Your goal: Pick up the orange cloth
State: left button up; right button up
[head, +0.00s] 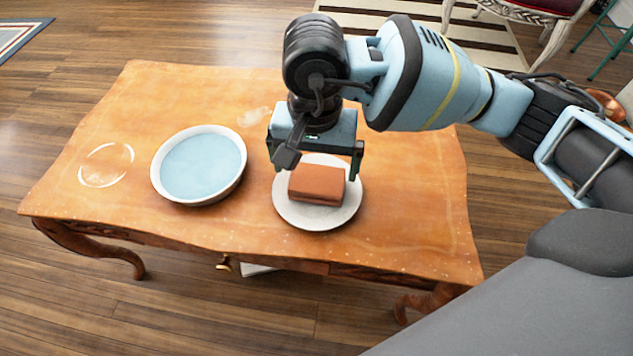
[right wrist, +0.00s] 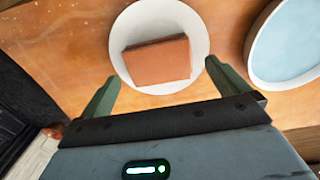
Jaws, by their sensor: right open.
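The orange cloth (head: 317,184) is a folded, block-like bundle lying on a round white plate (head: 315,219) on the wooden table. My right gripper (head: 312,165) is above the plate, pointing down, just behind the cloth, with its jaws apart and empty. In the right wrist view the cloth (right wrist: 157,61) lies on the plate (right wrist: 186,17), ahead of the two green fingertips (right wrist: 160,82) and between their lines. My left gripper is not in view.
A white-rimmed bowl of pale blue water (head: 203,167) stands left of the plate. A clear ring-shaped patch (head: 106,165) lies on the far left of the table (head: 420,220). The tabletop right of the plate is clear. A chair (head: 530,12) stands behind.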

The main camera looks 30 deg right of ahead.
aim_at(317, 179)
jog(key=f, duration=0.1)
jog(key=f+b, duration=0.1)
jog(key=f, duration=0.1)
jog(key=f+b, duration=0.1)
jog(key=shift+w+d+f, duration=0.15)
jog(key=shift+d, duration=0.15)
jog(key=shift+f, duration=0.45)
jog(key=shift+r, duration=0.1)
jog(key=c, duration=0.7)
